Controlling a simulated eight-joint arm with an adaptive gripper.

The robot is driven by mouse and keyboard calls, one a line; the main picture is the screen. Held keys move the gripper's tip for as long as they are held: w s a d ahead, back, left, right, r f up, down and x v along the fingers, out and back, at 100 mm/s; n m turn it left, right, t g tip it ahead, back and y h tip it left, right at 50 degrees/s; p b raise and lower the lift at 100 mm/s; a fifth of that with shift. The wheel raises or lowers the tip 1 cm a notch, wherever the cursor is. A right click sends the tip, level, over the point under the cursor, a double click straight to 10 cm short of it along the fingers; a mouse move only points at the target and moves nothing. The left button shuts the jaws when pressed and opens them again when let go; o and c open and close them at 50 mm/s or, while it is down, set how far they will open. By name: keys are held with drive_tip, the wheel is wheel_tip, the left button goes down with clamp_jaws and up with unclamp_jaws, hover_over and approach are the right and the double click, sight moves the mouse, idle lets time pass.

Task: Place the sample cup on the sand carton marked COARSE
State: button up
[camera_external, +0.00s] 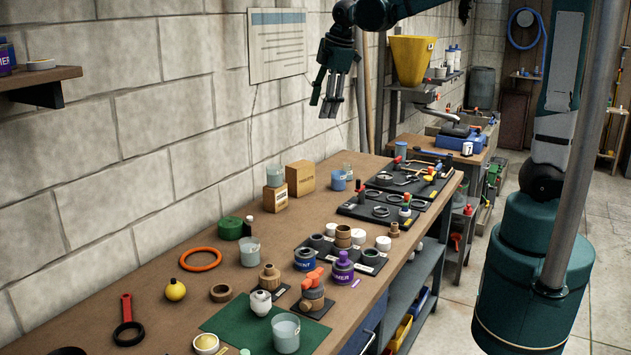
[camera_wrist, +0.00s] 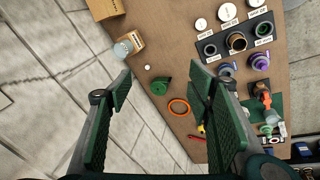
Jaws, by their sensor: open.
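A small tan carton (camera_external: 275,198) with a dark label stands near the wall at the back of the bench, and a translucent cup (camera_external: 274,176) sits on top of it. In the wrist view the carton (camera_wrist: 138,41) and cup (camera_wrist: 123,48) show at upper left. A larger tan carton (camera_external: 300,178) stands just behind. I cannot read which carton says COARSE. Similar cups stand on the bench (camera_external: 250,252) and on the green mat (camera_external: 286,333); I cannot tell which is the sample cup. My gripper (camera_external: 332,98) is open and empty, high above the bench by the wall.
A green tape roll (camera_external: 230,228), an orange ring (camera_external: 200,259) and a yellow bulb (camera_external: 175,290) lie in front of the cartons. Black trays with fittings (camera_external: 343,255) and tools (camera_external: 412,178) line the right side. A yellow hopper (camera_external: 411,60) stands beyond the bench.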

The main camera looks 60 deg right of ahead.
drive_tip(key=s+a+f+m+t, duration=0.1)
drive_tip(key=s+m, duration=0.5)
drive_tip(key=s, duration=0.8)
drive_tip(key=s+a+f+m+t, duration=0.2)
drive_tip(key=s+m, duration=0.4)
drive_tip(key=s, duration=0.8)
drive_tip(key=shift+s+a+f+t, duration=0.3)
drive_tip(key=shift+f+t, duration=0.2)
drive_tip(key=shift+f, duration=0.45)
